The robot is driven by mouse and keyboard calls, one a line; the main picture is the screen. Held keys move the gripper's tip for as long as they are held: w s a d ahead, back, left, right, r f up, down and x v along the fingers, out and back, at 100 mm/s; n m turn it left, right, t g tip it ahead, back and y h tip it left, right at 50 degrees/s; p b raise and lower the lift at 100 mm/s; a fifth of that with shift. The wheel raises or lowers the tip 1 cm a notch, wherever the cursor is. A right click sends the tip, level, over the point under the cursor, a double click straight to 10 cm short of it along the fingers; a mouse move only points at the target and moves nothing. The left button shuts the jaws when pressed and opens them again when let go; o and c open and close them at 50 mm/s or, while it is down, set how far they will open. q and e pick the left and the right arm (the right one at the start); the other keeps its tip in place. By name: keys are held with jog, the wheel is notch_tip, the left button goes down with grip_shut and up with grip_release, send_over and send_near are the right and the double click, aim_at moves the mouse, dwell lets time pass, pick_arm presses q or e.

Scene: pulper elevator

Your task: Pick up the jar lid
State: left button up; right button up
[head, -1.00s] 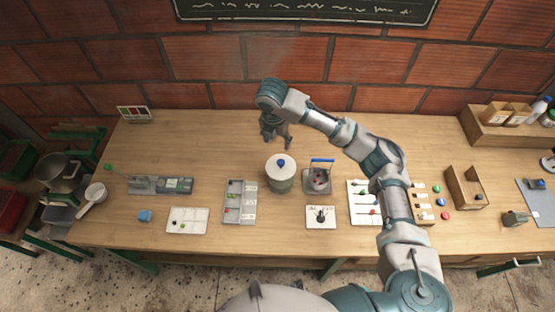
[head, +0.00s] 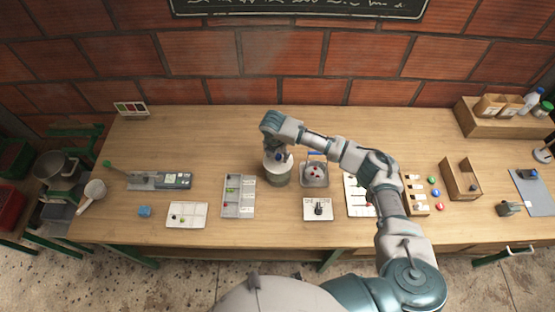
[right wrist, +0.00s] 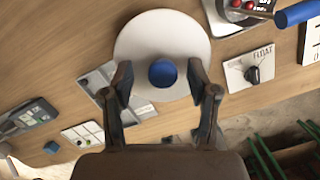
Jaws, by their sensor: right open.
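The jar lid (right wrist: 145,42) is a white disc with a blue knob (right wrist: 162,73) in the right wrist view. It sits on the grey jar (head: 278,177) near the middle of the table in the head view, partly hidden there by my gripper. My right gripper (head: 280,159) is over the lid in the head view. In the right wrist view my right gripper (right wrist: 161,92) is open, with one finger on each side of the blue knob. My left gripper is not in view.
A metal tray with a blue handle (head: 314,174) stands close to the right of the jar. A grey compartment tray (head: 239,197) lies to its left. A white card (head: 317,210) lies in front. The table behind the jar is clear.

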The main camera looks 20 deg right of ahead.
jog(key=shift+f, duration=0.5)
jog(key=shift+d, duration=0.2)
jog(key=shift+c, duration=0.5)
jog(key=shift+d, duration=0.2)
grip_shut()
jog(key=shift+a, duration=0.1)
jog(key=shift+a, duration=0.1)
